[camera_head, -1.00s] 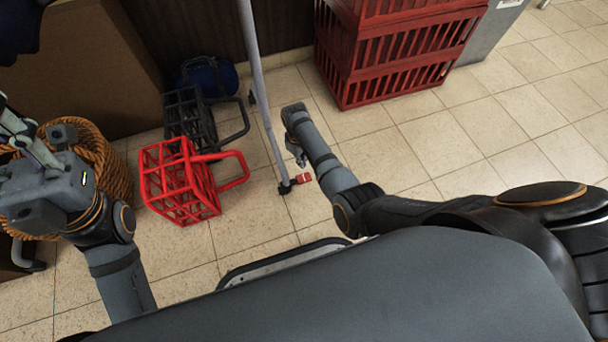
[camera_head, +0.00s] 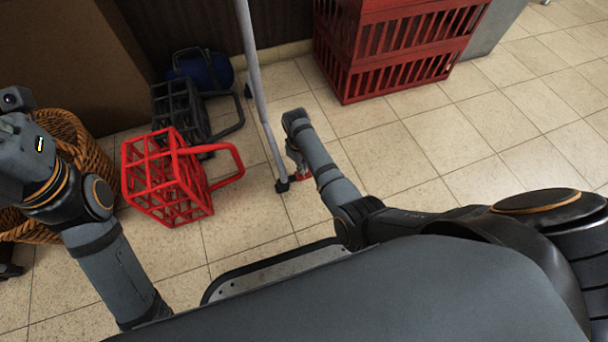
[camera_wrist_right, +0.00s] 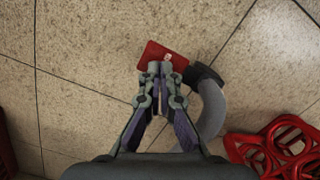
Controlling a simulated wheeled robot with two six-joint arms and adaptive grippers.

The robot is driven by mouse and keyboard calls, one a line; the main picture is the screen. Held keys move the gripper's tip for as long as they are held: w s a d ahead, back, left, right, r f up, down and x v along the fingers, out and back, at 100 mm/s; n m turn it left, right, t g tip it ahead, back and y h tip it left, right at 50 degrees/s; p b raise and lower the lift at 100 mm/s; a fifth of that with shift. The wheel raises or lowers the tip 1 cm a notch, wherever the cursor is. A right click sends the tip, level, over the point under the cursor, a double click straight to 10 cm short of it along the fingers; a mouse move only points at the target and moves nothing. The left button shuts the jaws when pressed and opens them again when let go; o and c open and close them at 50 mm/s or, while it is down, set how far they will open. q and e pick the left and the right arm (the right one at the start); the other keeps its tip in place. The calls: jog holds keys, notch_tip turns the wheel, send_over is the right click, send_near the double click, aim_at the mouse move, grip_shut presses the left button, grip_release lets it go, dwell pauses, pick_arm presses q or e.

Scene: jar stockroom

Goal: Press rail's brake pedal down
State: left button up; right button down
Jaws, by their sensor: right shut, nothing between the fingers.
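The rail is a grey metal pole (camera_head: 254,75) that runs down to a black caster foot (camera_head: 282,186) on the floor. The red brake pedal (camera_head: 304,178) shows beside that foot, partly hidden by my right arm. In the right wrist view the pedal (camera_wrist_right: 153,54) is a red plate beside the black foot (camera_wrist_right: 205,75). My right gripper (camera_wrist_right: 161,70) is shut and empty, its tips at the pedal's near edge in that view. I cannot tell whether they touch or how far the pedal is tilted. My left wrist is at the left edge; its fingers are not visible.
A wicker basket (camera_head: 75,140) is near my left arm. Red crates (camera_head: 395,60) stand at the back. The right floor is clear.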

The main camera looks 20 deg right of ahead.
notch_tip(320, 180, down, 3)
jog(key=shift+f+b, duration=0.1)
jog(key=shift+b, duration=0.7)
jog(key=shift+r, duration=0.3)
jog(key=shift+w+a+r, duration=0.25)
jog(key=shift+w+a, duration=0.1)
jog(key=shift+w, duration=0.35)
jog(key=shift+w+a+r, duration=0.25)
jog(key=shift+w+a, duration=0.1)
jog(key=shift+w, duration=0.35)
jog(key=shift+r, duration=0.1)
notch_tip(320, 180, up, 12)
jog(key=w, duration=0.1)
jog(key=shift+a, duration=0.25)
